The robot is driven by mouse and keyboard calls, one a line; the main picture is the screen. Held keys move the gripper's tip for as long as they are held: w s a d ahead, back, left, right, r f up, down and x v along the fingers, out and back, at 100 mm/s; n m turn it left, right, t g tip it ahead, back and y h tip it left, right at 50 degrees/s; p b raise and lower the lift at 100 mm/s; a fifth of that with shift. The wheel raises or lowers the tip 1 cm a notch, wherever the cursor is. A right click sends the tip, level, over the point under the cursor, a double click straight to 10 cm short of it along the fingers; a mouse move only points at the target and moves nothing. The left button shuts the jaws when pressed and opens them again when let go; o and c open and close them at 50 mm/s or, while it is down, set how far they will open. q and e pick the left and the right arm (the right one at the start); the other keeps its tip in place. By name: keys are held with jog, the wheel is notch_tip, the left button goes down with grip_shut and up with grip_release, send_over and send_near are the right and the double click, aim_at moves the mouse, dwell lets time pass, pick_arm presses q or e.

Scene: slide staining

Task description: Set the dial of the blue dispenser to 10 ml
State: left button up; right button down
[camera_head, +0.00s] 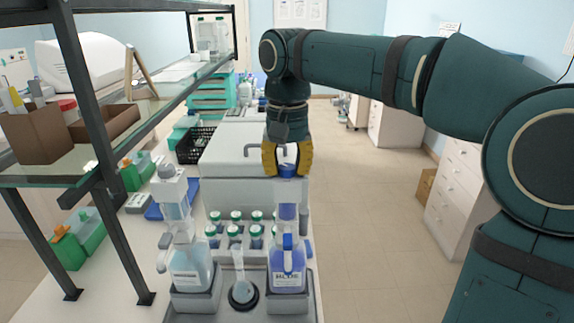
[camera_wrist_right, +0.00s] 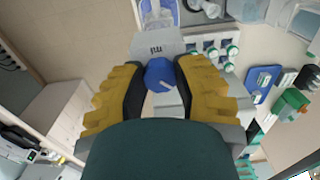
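The blue dispenser is a bottle of violet-blue liquid (camera_head: 288,268) with a white label and a blue spout, upright in a grey holder at the right of the tray. Its blue dial (camera_head: 288,171) is on top and also shows in the right wrist view (camera_wrist_right: 159,75), with a pale pointer line towards the lower right. A grey plate marked "ml" (camera_wrist_right: 157,46) lies beside the dial; its scale numbers are mostly hidden or too small to read. My right gripper (camera_head: 288,173) points down over the dispenser, its yellow fingers closed against both sides of the dial. My left gripper is out of view.
A pale-blue dispenser (camera_head: 190,266) stands at the left of the tray, with a small flask (camera_head: 240,291) between. Several green-capped bottles (camera_head: 236,229) stand close behind. A metal-framed glass shelf (camera_head: 160,95) overhangs the left. The floor at right (camera_head: 370,230) is clear.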

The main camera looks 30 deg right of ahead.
jog(key=n+p, duration=0.3)
jog(key=n, duration=0.1)
jog(key=shift+r, duration=0.1)
jog(key=n+p, duration=0.1)
jog(key=n, duration=0.1)
jog(key=shift+n+p, duration=0.3)
jog(key=shift+p, duration=0.05)
jog(key=shift+n+p, duration=0.55)
jog(key=shift+n, duration=0.55)
jog(key=c, duration=0.7)
grip_release()
jog(key=shift+o, duration=0.2)
